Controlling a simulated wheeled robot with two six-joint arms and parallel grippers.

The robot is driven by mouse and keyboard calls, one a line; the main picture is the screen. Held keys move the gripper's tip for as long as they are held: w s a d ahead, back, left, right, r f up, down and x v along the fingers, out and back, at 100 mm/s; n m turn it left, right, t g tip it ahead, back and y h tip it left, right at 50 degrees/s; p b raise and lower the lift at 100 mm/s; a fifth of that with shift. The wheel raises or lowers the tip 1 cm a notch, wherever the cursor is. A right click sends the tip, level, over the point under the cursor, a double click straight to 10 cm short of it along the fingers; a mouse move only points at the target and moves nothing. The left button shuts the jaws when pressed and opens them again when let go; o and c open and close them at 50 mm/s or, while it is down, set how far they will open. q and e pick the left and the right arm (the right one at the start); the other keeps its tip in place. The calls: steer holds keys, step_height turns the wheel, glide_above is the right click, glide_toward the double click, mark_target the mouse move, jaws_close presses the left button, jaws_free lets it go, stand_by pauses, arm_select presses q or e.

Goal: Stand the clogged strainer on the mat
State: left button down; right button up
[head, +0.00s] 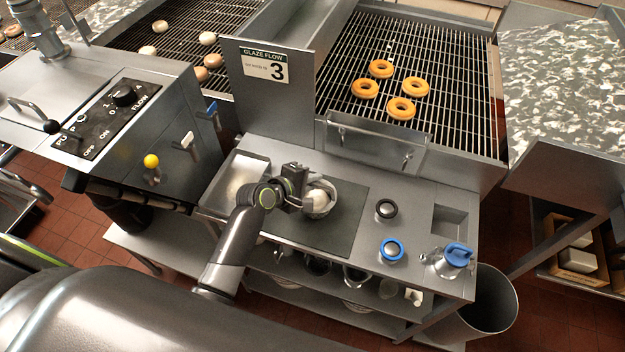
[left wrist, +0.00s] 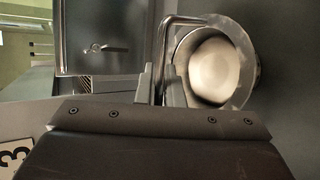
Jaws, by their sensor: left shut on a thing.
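The strainer (head: 321,198) is a round metal cup with a pale, whitish mass filling it. It is over the left part of the dark mat (head: 345,235) on the steel bench; I cannot tell whether it touches the mat. My left gripper (head: 303,198) is at the strainer's left side, shut on its bent metal handle. In the left wrist view the fingers (left wrist: 162,85) close around the handle, and the strainer's cup (left wrist: 247,42) opens toward the camera, beside the fingers. My right gripper is not in view.
A steel tray (head: 262,160) is left of the mat. Right of it stand a black-ringed item (head: 386,209), a blue-ringed item (head: 391,250) and a blue-topped container (head: 458,256). A "Glaze Flow" panel (head: 270,95) rises behind. The mat's right part is clear.

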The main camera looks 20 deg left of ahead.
arm_select(q)
steer(key=shift+r, duration=0.1)
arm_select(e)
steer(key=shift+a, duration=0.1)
arm_select(q)
steer(key=c, duration=1.6)
jaws_free()
steer(key=shift+o, duration=0.2)
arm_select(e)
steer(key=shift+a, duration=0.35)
arm_select(q)
steer(key=v, duration=1.2)
steer(key=shift+b, duration=0.3)
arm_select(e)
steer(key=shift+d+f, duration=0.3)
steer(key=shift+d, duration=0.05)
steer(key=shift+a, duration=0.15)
